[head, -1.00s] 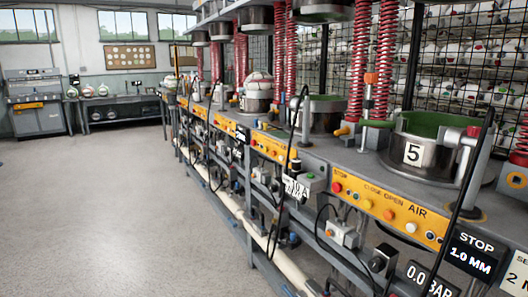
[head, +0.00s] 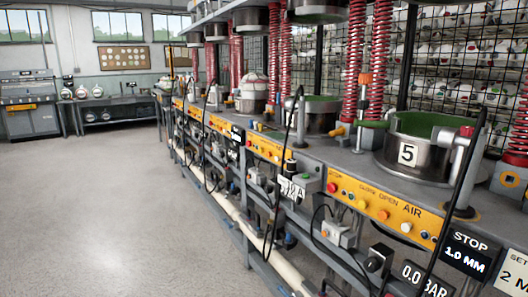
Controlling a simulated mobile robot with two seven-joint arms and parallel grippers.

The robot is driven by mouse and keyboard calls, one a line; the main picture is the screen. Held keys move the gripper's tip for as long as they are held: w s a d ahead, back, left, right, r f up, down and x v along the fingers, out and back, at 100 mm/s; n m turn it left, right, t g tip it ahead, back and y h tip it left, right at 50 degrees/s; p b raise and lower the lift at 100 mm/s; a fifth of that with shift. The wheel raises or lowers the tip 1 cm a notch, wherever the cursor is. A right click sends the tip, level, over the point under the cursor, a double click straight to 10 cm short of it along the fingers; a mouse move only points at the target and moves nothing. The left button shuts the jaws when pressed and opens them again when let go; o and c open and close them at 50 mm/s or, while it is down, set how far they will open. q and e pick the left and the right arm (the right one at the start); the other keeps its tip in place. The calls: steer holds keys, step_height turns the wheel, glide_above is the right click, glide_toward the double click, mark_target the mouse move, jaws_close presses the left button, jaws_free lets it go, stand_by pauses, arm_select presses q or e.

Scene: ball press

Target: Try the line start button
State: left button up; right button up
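No button in view carries a readable line start label. A grey box with a green button (head: 303,177) sits on the front of the press line, beside a tag ending in "12 A". An orange panel (head: 386,207) under press 5 (head: 408,153) carries a red button (head: 332,187), yellow and orange buttons and a white button (head: 406,227), with the words "CLOSE", "OPEN" and "AIR". A second grey box (head: 339,232) with a small knob or button hangs below it. Neither of my grippers is in view.
The press line runs from right front to far left, with hanging black cables (head: 298,130) and a pale pipe (head: 290,272) low along it. Signs read "STOP 1.0 MM" (head: 468,250) and "0.0 BAR" (head: 424,280). The grey floor (head: 100,215) at left is clear. A bench (head: 115,108) stands at the back.

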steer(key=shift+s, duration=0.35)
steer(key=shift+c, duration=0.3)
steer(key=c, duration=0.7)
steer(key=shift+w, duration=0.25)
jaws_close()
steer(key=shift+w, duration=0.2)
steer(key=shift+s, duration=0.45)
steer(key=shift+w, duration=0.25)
